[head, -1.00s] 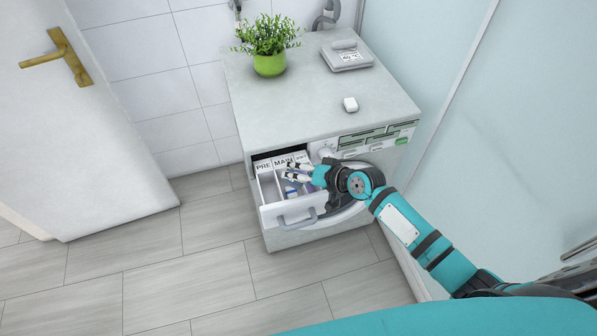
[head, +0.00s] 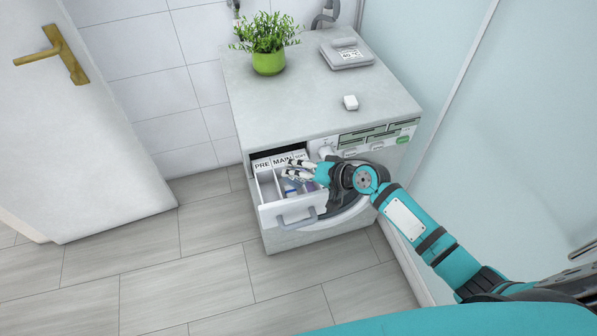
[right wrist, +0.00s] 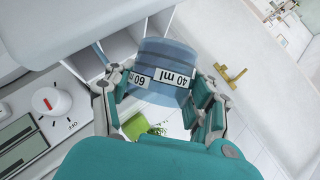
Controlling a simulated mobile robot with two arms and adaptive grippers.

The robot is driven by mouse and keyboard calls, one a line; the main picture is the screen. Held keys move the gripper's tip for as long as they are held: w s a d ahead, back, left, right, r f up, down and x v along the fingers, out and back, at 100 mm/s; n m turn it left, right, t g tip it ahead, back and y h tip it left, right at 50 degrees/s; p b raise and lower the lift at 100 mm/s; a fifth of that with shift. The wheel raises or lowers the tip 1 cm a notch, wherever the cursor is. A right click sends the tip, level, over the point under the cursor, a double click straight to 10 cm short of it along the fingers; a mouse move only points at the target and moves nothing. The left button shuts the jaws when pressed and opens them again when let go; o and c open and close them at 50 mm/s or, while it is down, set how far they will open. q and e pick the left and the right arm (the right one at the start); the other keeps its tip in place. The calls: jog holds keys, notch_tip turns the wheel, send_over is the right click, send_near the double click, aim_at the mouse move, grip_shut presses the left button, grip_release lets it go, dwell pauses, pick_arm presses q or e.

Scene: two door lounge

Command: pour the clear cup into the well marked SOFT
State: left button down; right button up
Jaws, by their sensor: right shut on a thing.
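My right gripper (head: 291,169) is over the open detergent drawer (head: 279,209) of the washing machine. It is shut around a see-through, blue-tinted cup (right wrist: 167,60) with "40 ml" and "60 ml" marks, which looks tilted in the right wrist view. In the head view the fingers cover most of the cup. I cannot tell whether anything is flowing from it. The drawer's wells carry labels PRE (head: 262,164), MAIN (head: 282,160) and a small third one (head: 299,155), partly hard to read, at the right. The gripper is near that right side. My left gripper is not in view.
A dial (right wrist: 47,101) is beside the drawer. A glass panel stands at right, a door (head: 95,150) at left.

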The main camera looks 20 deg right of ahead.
dwell(0.5)
jog(key=shift+w+d+m+y+b, duration=0.1)
jog(key=shift+m+y+b, duration=0.3)
jog(key=shift+b, duration=0.2)
jog(key=shift+r+g, duration=0.1)
jog(key=shift+g, duration=0.2)
jog(key=shift+r, duration=0.1)
dwell(0.3)
jog(key=shift+d+m+y+b, duration=0.1)
jog(key=shift+m+y+b, duration=0.2)
jog(key=shift+b, duration=0.25)
jog(key=shift+w+d+r+m+y+b, duration=0.1)
jog(key=shift+m+y+b, duration=0.2)
jog(key=shift+r, duration=0.1)
dwell(0.3)
